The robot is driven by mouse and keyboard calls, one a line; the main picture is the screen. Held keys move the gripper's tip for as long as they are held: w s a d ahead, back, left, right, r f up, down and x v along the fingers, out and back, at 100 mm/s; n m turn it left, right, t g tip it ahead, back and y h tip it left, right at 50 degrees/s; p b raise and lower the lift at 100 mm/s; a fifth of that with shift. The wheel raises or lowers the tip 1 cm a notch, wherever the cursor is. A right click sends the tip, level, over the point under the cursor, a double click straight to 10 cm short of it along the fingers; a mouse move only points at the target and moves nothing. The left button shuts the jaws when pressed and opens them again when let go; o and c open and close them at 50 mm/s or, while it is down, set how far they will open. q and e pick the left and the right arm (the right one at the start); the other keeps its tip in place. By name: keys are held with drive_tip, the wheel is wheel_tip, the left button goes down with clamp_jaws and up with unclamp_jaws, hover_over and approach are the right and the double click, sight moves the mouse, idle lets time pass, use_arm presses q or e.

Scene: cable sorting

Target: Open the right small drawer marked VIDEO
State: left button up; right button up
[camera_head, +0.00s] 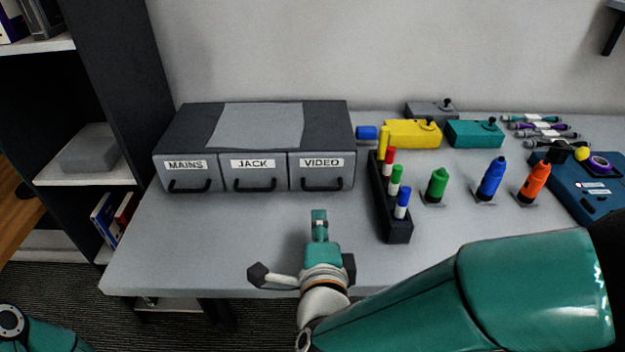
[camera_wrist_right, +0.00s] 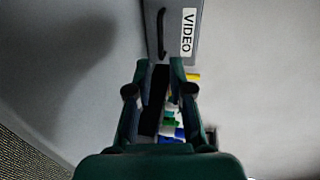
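The grey VIDEO drawer (camera_head: 342,175) is the rightmost of three in a dark cabinet (camera_head: 328,120) on the table. Its front is flush with its neighbours, so it is shut. Its black bar handle (camera_head: 321,184) runs along the lower front. In the right wrist view the VIDEO drawer (camera_wrist_right: 187,60) is turned sideways, with the handle (camera_wrist_right: 161,33) just beyond the fingertips. My right gripper (camera_head: 319,213) is in front of the drawer, apart from the handle. In the wrist view its two fingers (camera_wrist_right: 160,65) are spread with nothing held. My left gripper is outside the view.
The JACK drawer (camera_head: 254,175) and MAINS drawer (camera_head: 188,178) are beside it, both shut. A black rack (camera_head: 395,228) with coloured pegs stands right of my gripper. Green, blue and orange connectors stand further right. The table (camera_head: 215,235) is clear in front of the cabinet.

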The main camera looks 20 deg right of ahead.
sight(318, 190)
drive_tip(key=shift+w+d+r+p, duration=0.1)
drive_tip(key=shift+w+d+p, duration=0.1)
drive_tip(key=shift+w+p, duration=0.2)
drive_tip(key=shift+w+d+r+p, duration=0.15)
drive_tip(key=shift+w+p, duration=0.1)
drive_tip(key=shift+w, duration=0.2)
drive_tip(key=x, duration=0.7)
drive_tip(key=f+x, duration=0.1)
drive_tip(key=x, duration=0.3)
drive_tip(key=shift+w+d+p, duration=0.1)
drive_tip(key=shift+w+p, duration=0.05)
drive_tip(key=shift+p, duration=0.15)
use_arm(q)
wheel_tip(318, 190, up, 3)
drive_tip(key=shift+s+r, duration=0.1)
use_arm(e)
clamp_jaws()
